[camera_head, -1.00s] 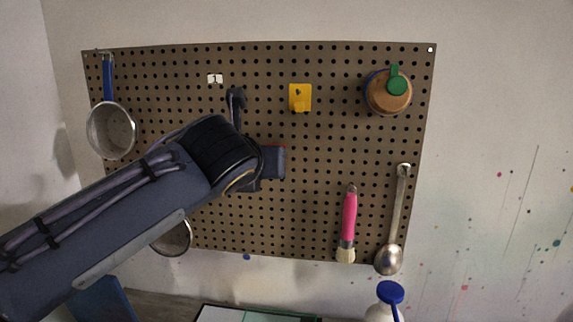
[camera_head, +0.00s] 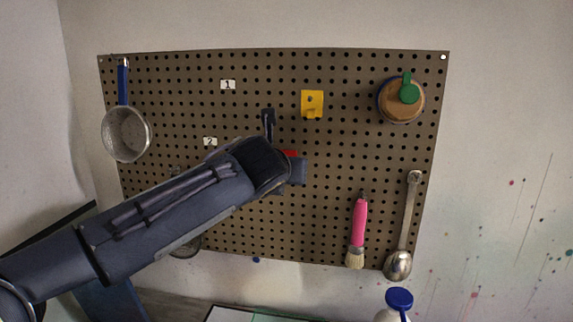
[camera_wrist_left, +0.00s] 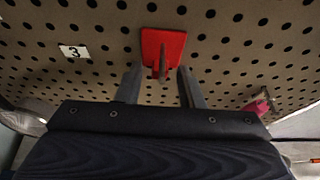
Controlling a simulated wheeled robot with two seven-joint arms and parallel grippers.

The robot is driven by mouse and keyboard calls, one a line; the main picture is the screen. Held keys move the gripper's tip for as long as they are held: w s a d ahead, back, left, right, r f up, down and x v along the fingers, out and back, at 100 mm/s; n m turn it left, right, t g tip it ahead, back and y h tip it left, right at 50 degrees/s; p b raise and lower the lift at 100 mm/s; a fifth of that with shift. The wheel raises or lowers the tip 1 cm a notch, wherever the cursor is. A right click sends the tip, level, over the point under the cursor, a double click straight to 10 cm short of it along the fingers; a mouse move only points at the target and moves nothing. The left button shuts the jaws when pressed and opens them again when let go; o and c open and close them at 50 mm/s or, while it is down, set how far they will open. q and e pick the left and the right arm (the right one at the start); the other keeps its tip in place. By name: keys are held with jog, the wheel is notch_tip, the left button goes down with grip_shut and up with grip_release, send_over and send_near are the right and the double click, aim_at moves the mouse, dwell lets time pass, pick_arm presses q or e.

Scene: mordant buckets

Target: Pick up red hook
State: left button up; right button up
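The red hook (camera_wrist_left: 162,48) is a red plate with a peg sticking out, fixed to the pegboard (camera_wrist_left: 225,50). In the left wrist view my left gripper (camera_wrist_left: 158,78) is open, one finger on each side below the plate. The peg points between the fingers, and I see no clear contact. In the head view only a small part of the red hook (camera_head: 290,153) shows; my left gripper (camera_head: 296,168) and wrist hide the rest. My right gripper is not in view.
A blue-capped bottle (camera_head: 399,299) stands below.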

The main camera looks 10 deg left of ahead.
pick_arm(q)
grip_shut()
